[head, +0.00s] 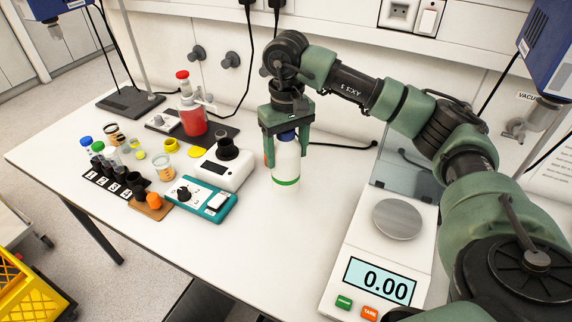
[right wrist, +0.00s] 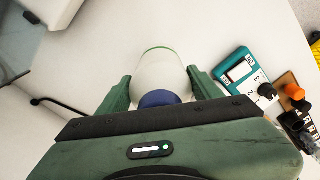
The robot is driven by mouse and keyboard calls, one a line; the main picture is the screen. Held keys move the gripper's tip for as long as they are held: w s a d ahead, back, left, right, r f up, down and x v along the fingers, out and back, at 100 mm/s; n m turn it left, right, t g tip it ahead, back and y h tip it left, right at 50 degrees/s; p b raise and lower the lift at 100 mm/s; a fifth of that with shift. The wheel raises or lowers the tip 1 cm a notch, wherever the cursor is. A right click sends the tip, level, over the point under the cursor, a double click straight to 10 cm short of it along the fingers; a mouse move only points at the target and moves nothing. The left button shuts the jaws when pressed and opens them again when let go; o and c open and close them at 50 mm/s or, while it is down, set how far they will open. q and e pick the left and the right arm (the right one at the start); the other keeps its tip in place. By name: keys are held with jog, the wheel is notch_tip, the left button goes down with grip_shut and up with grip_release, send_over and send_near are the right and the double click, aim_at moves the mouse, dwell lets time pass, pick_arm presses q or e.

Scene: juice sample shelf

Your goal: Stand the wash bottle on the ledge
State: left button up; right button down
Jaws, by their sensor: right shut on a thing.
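The wash bottle is white with a blue cap and a green band near its base; in the head view (head: 286,165) it hangs upright below my right gripper (head: 285,140). My right gripper is shut on the bottle near its cap. The right wrist view also shows the bottle (right wrist: 158,72) between the two green fingers (right wrist: 157,90). I cannot tell whether its base touches the bench or is slightly above it. No ledge can be made out for certain. My left gripper is out of view.
A balance (head: 380,275) reading 0.00 stands right of the bottle. A teal device (head: 201,201), a white instrument (head: 226,168) and several small vials stand to the left. A red-filled flask (head: 192,122) is behind them. The white bench (head: 270,235) is clear in front of the bottle.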

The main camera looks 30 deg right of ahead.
aim_at(287, 168)
jog(key=shift+f+p, duration=0.5)
jog(key=shift+f, duration=2.05)
jog(key=shift+f, duration=0.2)
jog(key=shift+c, duration=1.4)
grip_release()
jog(key=shift+r, duration=0.1)
